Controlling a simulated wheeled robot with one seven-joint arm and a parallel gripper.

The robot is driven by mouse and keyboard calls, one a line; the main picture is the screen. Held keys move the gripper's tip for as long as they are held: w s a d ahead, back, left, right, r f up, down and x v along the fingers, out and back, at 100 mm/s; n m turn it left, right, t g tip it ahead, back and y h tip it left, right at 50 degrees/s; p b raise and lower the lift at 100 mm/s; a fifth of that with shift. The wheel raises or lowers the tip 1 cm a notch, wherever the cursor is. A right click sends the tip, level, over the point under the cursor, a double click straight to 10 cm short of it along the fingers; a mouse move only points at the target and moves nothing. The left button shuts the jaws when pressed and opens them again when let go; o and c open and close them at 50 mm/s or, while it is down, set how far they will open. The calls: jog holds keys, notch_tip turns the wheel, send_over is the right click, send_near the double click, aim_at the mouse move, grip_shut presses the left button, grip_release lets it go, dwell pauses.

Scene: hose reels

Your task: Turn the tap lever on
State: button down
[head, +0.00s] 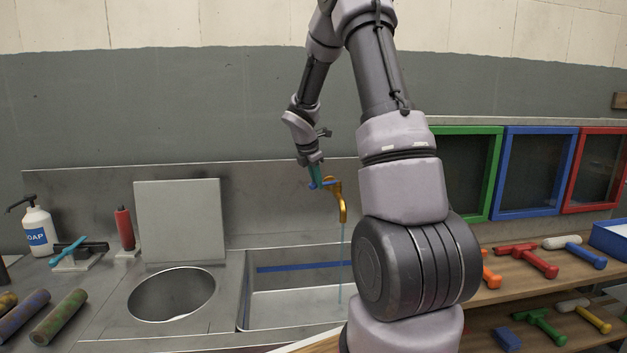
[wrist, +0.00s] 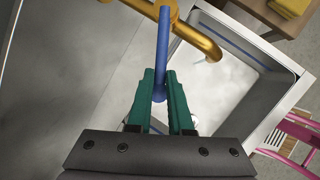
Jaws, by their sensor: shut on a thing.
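The brass tap (head: 339,197) stands at the back of the rectangular sink, and a thin blue stream of water (head: 341,265) falls from its spout. In the wrist view the tap (wrist: 200,36) curves over the sink at the top. The blue tap lever (wrist: 162,50) runs from the tap down between the green fingers. My gripper (wrist: 161,88) is shut on the lever near its end. In the head view my gripper (head: 317,180) is at the left side of the tap, and its fingers partly hide the lever.
The rectangular sink (head: 245,310) lies below the tap, with a round basin (head: 172,294) to its left. A soap bottle (head: 39,228) and a red-handled tool (head: 124,228) stand further left. Framed panels (head: 535,165) and shelves with hammers (head: 526,260) are at the right.

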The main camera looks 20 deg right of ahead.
jog(key=shift+s+d+n+t+y, duration=0.2)
jog(key=shift+s+n, duration=0.2)
jog(key=shift+n, duration=0.2)
jog(key=shift+s+d+n+t+y, duration=0.1)
jog(key=shift+s+n+t, duration=0.1)
jog(key=shift+s+n, duration=0.3)
jog(key=c, duration=0.8)
grip_release()
jog(key=shift+c, duration=0.2)
jog(key=v, duration=1)
jog(key=shift+r, duration=0.4)
jog(key=shift+a, duration=0.1)
